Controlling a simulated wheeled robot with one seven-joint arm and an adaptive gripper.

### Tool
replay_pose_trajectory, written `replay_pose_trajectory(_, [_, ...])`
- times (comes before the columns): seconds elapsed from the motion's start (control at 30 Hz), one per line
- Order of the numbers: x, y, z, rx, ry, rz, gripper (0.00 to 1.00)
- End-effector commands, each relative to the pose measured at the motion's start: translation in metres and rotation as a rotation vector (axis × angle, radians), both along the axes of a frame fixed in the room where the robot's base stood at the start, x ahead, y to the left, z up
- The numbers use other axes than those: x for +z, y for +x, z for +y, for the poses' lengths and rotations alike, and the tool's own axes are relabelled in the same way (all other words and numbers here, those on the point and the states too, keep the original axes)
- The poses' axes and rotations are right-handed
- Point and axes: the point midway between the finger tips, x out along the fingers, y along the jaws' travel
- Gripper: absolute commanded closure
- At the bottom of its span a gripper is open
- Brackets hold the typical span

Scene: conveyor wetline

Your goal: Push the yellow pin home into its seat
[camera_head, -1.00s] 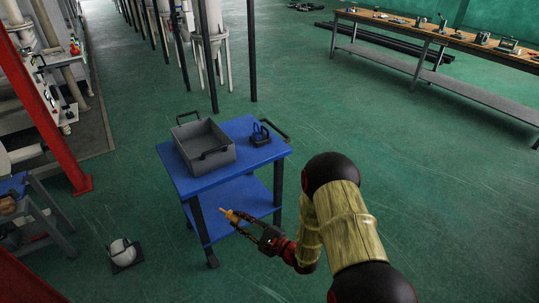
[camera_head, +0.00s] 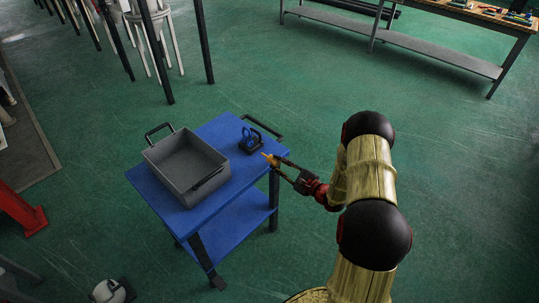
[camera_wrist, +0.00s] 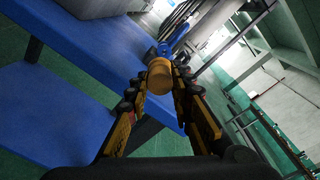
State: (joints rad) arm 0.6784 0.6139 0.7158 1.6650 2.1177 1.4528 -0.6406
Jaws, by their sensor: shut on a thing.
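The yellow pin (camera_head: 268,156) is held between the fingertips of my gripper (camera_head: 277,162), at the right edge of the blue cart top in the head view. In the wrist view the pin's round end (camera_wrist: 158,72) faces the camera between the fingers of my gripper (camera_wrist: 160,82). A small dark fixture with blue upright parts (camera_head: 251,141) stands on the cart top, a short way left of and beyond the pin. Its blue part (camera_wrist: 178,34) shows past the pin in the wrist view. The seat opening itself cannot be made out. The pin looks apart from the fixture.
The blue cart (camera_head: 220,132) carries an open grey bin (camera_head: 172,143) left of the fixture. A dark cart handle (camera_head: 262,125) rises behind the fixture. A workbench (camera_head: 450,55) stands far right. Green floor around the cart's right side is clear.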

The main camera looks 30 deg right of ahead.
Motion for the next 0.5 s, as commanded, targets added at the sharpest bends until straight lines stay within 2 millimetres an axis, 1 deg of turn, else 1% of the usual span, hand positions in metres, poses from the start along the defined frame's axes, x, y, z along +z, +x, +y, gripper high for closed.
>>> replay_pose_trajectory(0.03, [0.000, 0.000, -0.006, -0.005, 0.000, 0.002, 1.00])
replay_pose_trajectory(0.13, [-0.001, 0.002, -0.010, -0.008, 0.000, 0.004, 1.00])
replay_pose_trajectory(0.27, [-0.001, 0.009, -0.007, -0.006, -0.001, 0.004, 1.00])
replay_pose_trajectory(0.5, [-0.001, 0.029, 0.001, -0.006, -0.001, 0.001, 1.00])
